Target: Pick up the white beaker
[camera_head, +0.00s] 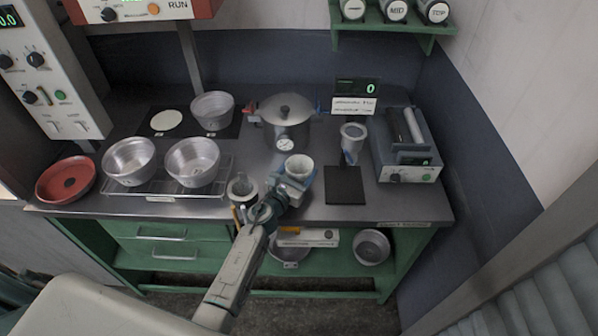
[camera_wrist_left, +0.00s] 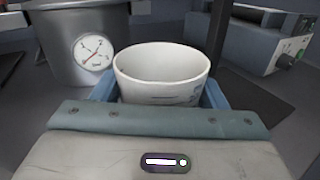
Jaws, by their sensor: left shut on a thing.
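The white beaker (camera_head: 299,166) is near the front middle of the bench in the head view. In the left wrist view the beaker (camera_wrist_left: 162,72) stands upright between the blue fingers, its open rim facing up and its lower part hidden by the gripper body. My left gripper (camera_head: 292,182) is shut on it, reaching in from the front. Whether the beaker's base touches the bench is hidden. My right gripper is not in view.
A lidded pot with a gauge (camera_head: 285,122) stands just behind the beaker. Metal pans (camera_head: 193,162) sit on a wire rack to the left. A dark square pad (camera_head: 345,186) lies to the right, before a grey device (camera_head: 406,146). A dark container (camera_head: 242,188) stands close left.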

